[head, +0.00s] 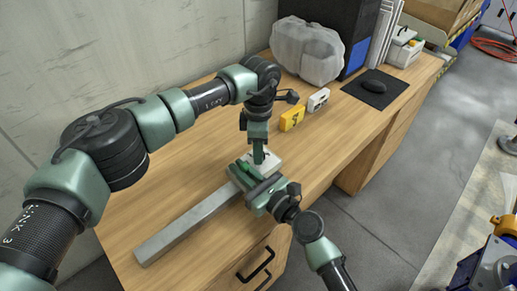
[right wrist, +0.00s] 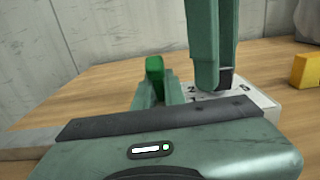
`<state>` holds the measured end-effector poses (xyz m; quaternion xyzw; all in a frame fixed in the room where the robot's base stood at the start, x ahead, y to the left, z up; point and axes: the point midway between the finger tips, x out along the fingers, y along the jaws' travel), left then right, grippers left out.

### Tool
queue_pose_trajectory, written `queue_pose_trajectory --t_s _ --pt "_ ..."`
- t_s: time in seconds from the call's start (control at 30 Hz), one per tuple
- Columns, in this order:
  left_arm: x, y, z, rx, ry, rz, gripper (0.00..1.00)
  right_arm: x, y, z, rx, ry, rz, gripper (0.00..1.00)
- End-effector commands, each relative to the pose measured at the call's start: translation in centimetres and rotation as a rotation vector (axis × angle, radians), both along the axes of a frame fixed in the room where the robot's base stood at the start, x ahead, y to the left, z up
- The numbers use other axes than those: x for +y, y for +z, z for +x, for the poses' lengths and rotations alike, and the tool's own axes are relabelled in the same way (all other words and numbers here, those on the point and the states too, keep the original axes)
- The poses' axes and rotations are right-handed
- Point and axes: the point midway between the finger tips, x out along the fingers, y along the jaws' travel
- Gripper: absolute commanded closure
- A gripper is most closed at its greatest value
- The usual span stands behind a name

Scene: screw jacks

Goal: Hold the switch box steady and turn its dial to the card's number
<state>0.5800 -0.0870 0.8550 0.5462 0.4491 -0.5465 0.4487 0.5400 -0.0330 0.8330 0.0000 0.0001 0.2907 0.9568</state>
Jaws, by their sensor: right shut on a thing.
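The white switch box (head: 267,158) sits on the desk, partly hidden by both grippers. In the right wrist view its top (right wrist: 258,98) shows printed digits, a 2 among them. My right gripper (head: 254,177) is shut on the box from the near side. My left gripper (head: 259,154) points straight down onto the box top, and its dark fingertip (right wrist: 225,78) hides the dial. Whether its fingers are closed on the dial cannot be seen.
A long grey metal bar (head: 188,225) lies left of the right gripper. The desk right of the box is clear.

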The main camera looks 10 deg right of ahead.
Motion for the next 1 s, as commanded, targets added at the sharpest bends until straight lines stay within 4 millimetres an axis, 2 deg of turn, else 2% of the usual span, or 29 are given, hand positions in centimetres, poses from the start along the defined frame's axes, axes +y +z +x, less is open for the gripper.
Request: queue_pose_trajectory --t_s 0.27,0.43,1.0 --pt "-0.01 0.06 0.00 0.000 0.042 0.000 1.00 -0.04 -0.11 -0.01 0.002 -0.001 -0.001 1.00" --pt "-0.03 0.08 -0.01 -0.001 0.131 0.000 1.00 -0.04 -0.12 -0.01 0.002 -0.001 -0.001 1.00" --pt "-0.06 0.18 -0.03 -0.002 0.649 -0.002 1.00 -0.03 -0.12 -0.02 0.002 0.000 -0.002 1.00"
